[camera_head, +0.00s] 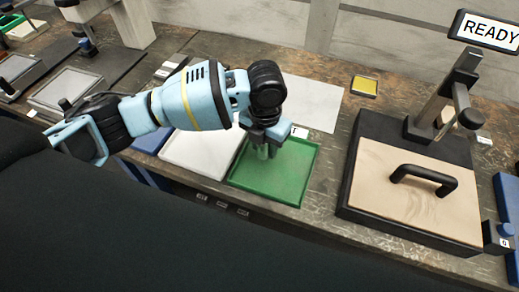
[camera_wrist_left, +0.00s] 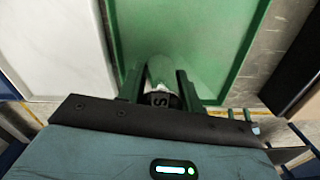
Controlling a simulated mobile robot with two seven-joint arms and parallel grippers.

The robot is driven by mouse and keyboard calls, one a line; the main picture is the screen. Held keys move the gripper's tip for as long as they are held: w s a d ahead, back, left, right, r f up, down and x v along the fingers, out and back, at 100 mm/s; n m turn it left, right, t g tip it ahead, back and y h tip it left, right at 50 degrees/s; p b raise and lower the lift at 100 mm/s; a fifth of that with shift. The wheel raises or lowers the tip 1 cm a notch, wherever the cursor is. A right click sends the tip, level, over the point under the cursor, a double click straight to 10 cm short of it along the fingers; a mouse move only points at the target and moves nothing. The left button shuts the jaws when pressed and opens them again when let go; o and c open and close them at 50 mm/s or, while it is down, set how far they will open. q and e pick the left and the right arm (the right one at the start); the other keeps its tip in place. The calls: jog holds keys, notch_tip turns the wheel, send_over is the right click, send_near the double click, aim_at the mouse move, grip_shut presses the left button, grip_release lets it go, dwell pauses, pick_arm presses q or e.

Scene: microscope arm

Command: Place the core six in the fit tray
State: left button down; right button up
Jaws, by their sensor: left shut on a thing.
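My left gripper (camera_head: 265,150) reaches down over the green tray (camera_head: 285,178), near its far left part. In the left wrist view the left gripper (camera_wrist_left: 160,85) is shut on a pale cylindrical core (camera_wrist_left: 159,70). The core has a dark end with a light mark, too small to read surely. The green tray (camera_wrist_left: 225,40) lies behind the core there. I cannot tell whether the core touches the tray floor. No other core shows in the tray. My right gripper is not in view.
A white tray (camera_head: 200,152) adjoins the green one on the left. A white sheet (camera_head: 312,103) and a small yellow pad (camera_head: 364,86) lie behind. At right stands a dark-framed board with a black handle (camera_head: 424,178) and a "READY" sign (camera_head: 487,32).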

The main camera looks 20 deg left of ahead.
aim_at(260, 152)
pick_arm(q)
jog(key=shift+a+r, duration=0.1)
jog(key=shift+w+a, duration=0.15)
jog(key=shift+a, duration=0.15)
jog(key=shift+a+f, duration=0.25)
jog(key=shift+f, duration=0.05)
notch_tip(260, 152, down, 2)
jog(key=shift+f, duration=0.5)
jog(key=shift+f, duration=0.25)
jog(key=c, duration=0.9)
grip_release()
jog(key=shift+c, duration=0.2)
